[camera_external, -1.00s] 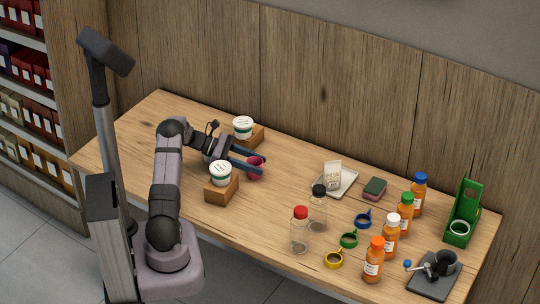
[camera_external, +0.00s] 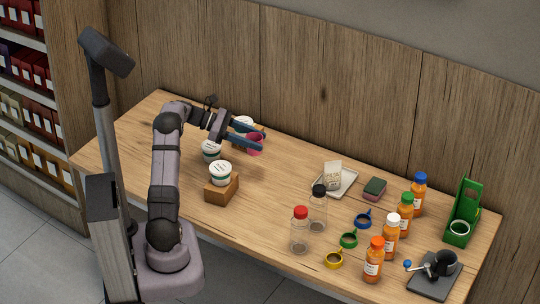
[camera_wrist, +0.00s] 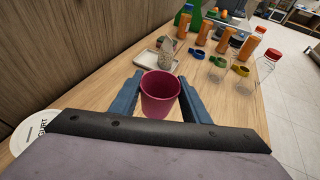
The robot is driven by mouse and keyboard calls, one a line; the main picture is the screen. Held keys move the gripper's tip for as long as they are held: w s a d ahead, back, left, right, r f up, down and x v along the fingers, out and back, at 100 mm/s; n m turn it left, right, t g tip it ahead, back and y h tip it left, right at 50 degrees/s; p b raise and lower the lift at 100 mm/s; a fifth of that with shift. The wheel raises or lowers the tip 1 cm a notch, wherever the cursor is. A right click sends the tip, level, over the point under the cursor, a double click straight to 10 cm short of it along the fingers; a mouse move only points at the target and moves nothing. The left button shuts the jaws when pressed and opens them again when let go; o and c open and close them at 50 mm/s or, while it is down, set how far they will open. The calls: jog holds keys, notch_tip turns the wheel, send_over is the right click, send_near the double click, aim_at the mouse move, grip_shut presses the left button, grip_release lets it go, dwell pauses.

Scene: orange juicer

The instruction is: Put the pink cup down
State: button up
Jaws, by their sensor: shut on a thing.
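The pink cup (camera_external: 254,144) is upright between the two blue fingers of my gripper (camera_external: 249,141), toward the back left of the table. In the wrist view the cup (camera_wrist: 160,104) sits with its open mouth toward the camera. The fingers of my gripper (camera_wrist: 160,80) lie on its left and right sides. The cup looks empty. Its base is hard to see, so I cannot tell its exact height over the table.
One white tub (camera_external: 220,171) stands on a wooden block (camera_external: 222,190). Another tub (camera_external: 211,150) is left of the gripper. A third tub (camera_external: 243,122) is behind the fingers, partly hidden. Bare tabletop lies right of the cup, before the tray (camera_external: 348,181).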

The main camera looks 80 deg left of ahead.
jog(key=w+d+r+m+g+h+p, duration=0.15)
jog(key=w+d+r+p, duration=0.25)
jog(key=d+r+p, duration=0.55)
jog(key=s+d+f+p, duration=0.1)
jog(key=d+f, duration=0.3)
jog(key=d, duration=0.4)
jog(key=s+d+f+p, duration=0.1)
jog(key=s+d+f, duration=0.3)
jog(key=d, duration=0.5)
jog(key=shift+s+d+f+p, duration=0.2)
jog(key=shift+f+p, duration=0.15)
jog(key=shift+f, duration=0.3)
jog(key=shift+m+h, duration=0.25)
jog(key=shift+h, duration=0.1)
jog(key=shift+f, duration=5)
